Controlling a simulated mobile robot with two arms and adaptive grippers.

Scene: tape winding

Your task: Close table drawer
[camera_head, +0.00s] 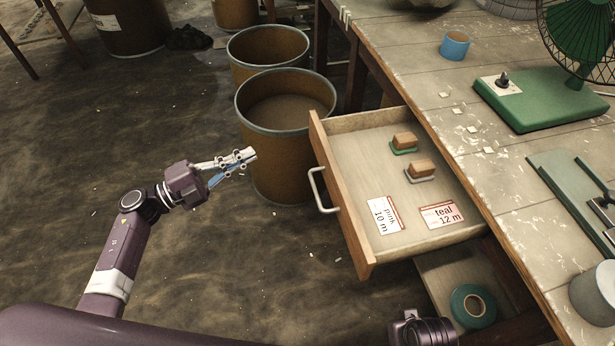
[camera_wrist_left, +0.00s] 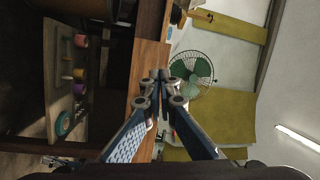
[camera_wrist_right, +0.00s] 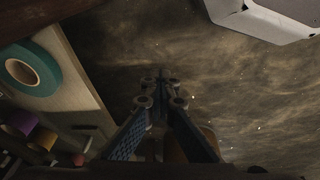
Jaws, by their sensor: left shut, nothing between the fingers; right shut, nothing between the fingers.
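The table drawer (camera_head: 358,250) is pulled out in the head view, its wooden front facing left with a metal handle (camera_head: 318,190). Inside lie two labelled cards, pink 10 m (camera_head: 384,215) and teal 12 m (camera_head: 441,214), and two small brown blocks on green and grey bases (camera_head: 405,141) (camera_head: 421,170). My left gripper (camera_head: 250,154) is shut and empty, left of the drawer front and apart from the handle; it also shows shut in the left wrist view (camera_wrist_left: 161,76). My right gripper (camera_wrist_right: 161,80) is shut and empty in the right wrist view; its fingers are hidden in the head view.
The worn table (camera_head: 455,95) holds a green fan (camera_head: 540,98) and a blue cup (camera_head: 455,45). Brown bins (camera_head: 280,180) stand beside the drawer's far left corner. A teal tape roll (camera_head: 473,306) lies on a lower shelf.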

